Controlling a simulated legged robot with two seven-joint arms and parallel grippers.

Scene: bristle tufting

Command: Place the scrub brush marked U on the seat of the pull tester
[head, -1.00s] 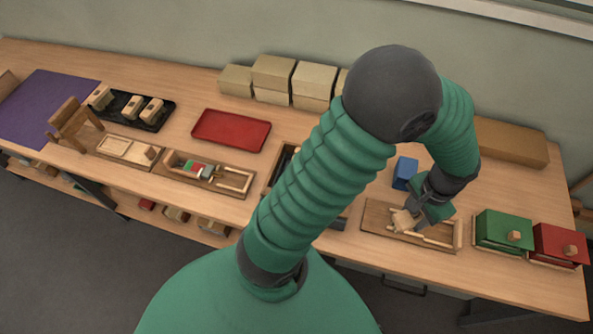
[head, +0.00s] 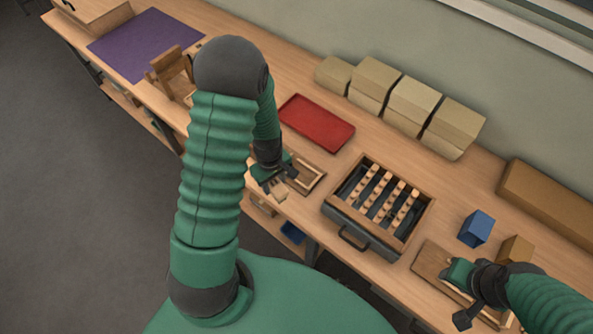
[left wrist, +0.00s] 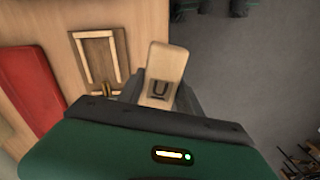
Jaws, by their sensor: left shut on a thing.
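The scrub brush marked U (left wrist: 160,78) is a pale wooden block in the left wrist view, its dark letter towards the camera. My left gripper (head: 276,181) is shut on it, over the front edge of the bench; in the head view the brush (head: 280,194) shows small beneath the fingers. A wooden frame with a rectangular recess lies beside the brush in the left wrist view (left wrist: 98,60) and right of the gripper in the head view (head: 309,176). It looks like part of the pull tester, partly hidden. My right gripper (head: 452,275) is over a wooden board at lower right; its fingers are unclear.
A red tray (head: 316,122) lies behind the left gripper. A dark box with rows of tufted pieces (head: 415,235) stands right of the frame. A blue block (head: 477,228) stands near the right gripper.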

